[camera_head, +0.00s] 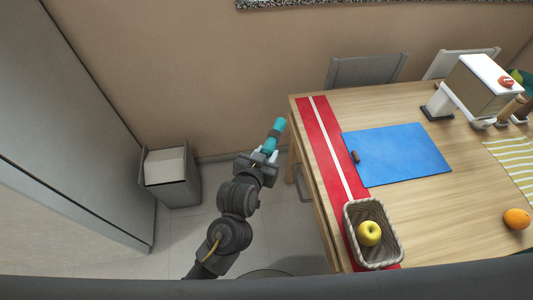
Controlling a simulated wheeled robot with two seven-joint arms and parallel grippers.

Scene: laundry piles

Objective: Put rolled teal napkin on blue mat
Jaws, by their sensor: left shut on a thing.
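The rolled teal napkin (275,131) is a teal cylinder with a darker band, held in my left gripper (271,154). My left gripper is shut on its lower part, left of the table and apart from it. The blue mat (405,155) lies flat on the wooden table, to the right of the gripper. My right gripper is not in view.
A red runner (324,141) with a white stripe lies along the left part of the table (446,206). A wicker basket (352,232) holds a yellow apple (369,233). An orange (516,219) lies at the right. A grey bin (172,192) stands on the floor. Most of the mat is clear.

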